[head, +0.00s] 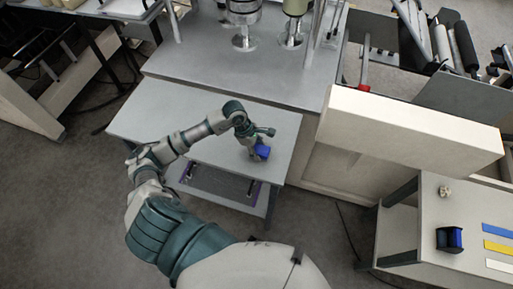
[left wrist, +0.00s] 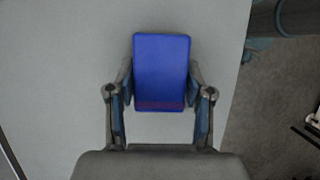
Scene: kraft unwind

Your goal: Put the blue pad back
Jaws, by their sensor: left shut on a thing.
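The blue pad (left wrist: 161,70) is a small bright blue block with a dark red band near its lower end. In the left wrist view it sits between both fingers of my left gripper (left wrist: 160,108), which is shut on it. In the head view the blue pad (head: 262,151) shows at the tip of my left gripper (head: 256,145), over the right part of the grey table (head: 150,115). I cannot tell whether the pad touches the table top. My right gripper is not in view.
A side table (head: 420,215) at the right holds a dark blue and black object (head: 449,239) and blue, yellow and white strips (head: 497,247). A cream panel (head: 410,130) stands right of the grey table. The grey table's left part is clear.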

